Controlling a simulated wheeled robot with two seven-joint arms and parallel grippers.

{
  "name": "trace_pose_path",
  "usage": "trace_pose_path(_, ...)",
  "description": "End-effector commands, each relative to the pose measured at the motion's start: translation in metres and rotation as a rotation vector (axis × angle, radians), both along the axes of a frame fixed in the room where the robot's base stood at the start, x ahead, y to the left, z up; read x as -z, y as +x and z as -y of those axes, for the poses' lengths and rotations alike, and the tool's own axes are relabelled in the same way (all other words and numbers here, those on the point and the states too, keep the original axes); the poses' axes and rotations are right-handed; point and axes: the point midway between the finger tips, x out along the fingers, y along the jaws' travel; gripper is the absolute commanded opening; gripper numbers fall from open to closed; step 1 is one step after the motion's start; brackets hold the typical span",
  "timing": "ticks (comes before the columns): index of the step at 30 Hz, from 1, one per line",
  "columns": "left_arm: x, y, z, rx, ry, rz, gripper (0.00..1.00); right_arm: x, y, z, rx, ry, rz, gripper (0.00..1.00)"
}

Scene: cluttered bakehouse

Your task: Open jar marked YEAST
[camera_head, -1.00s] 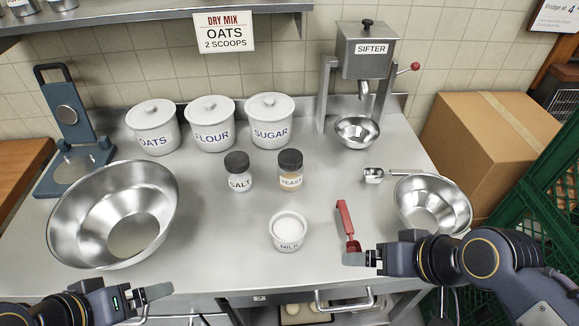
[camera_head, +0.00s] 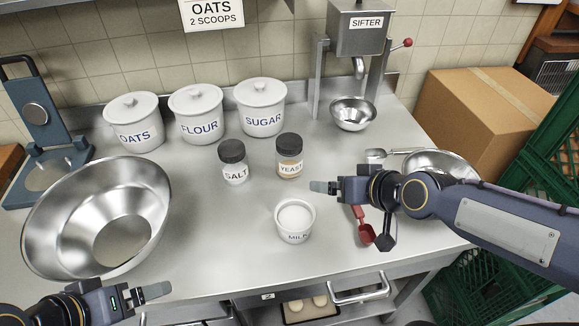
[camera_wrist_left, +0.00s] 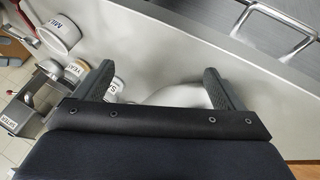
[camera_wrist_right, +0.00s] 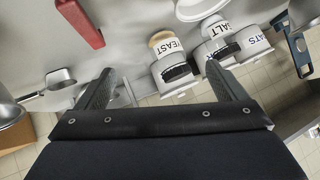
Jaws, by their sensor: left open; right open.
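The YEAST jar (camera_head: 289,158) stands upright on the steel counter, with a dark lid on and tan contents inside. It also shows in the right wrist view (camera_wrist_right: 168,48), ahead of the fingers, and partly in the left wrist view (camera_wrist_left: 76,70). My right gripper (camera_head: 325,187) is open and empty, to the right of and nearer than the jar, not touching it. My left gripper (camera_head: 156,291) is open and empty at the counter's front left edge, well away from the jar.
The SALT jar (camera_head: 233,165) stands just left of the YEAST jar. The MILK cup (camera_head: 295,228) is in front. A red scoop (camera_head: 363,228) lies under my right arm. OATS, FLOUR and SUGAR canisters (camera_head: 262,112) line the back. A large bowl (camera_head: 60,215) fills the left.

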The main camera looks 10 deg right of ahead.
Motion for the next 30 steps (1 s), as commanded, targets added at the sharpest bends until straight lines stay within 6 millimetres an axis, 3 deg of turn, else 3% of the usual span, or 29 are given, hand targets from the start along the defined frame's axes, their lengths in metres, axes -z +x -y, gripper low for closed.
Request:
trace_pose_path(1, 0.017, 0.000, 0.000, 0.000, 0.000, 0.000, 0.91, 0.019, 0.017, -0.008, -0.015, -0.029, 0.036, 0.91)
trace_pose_path(3, 0.030, 0.000, 0.000, 0.000, 0.000, 0.000, 0.91, 0.033, 0.044, -0.017, -0.023, -0.076, 0.109, 0.91)
trace_pose_path(6, 0.045, 0.000, 0.000, 0.000, 0.000, 0.000, 0.91, 0.046, 0.077, -0.032, -0.038, -0.156, 0.226, 0.91)
trace_pose_path(9, 0.054, 0.000, 0.000, 0.000, 0.000, 0.000, 0.91, 0.049, 0.098, -0.044, -0.052, -0.221, 0.325, 0.91)
trace_pose_path(17, 0.060, 0.000, 0.000, 0.000, 0.000, 0.000, 0.91, 0.050, 0.124, -0.055, -0.061, -0.271, 0.408, 0.91)
trace_pose_path(30, 0.061, 0.000, 0.000, 0.000, 0.000, 0.000, 0.91, 0.073, 0.173, -0.070, -0.060, -0.269, 0.403, 0.91)
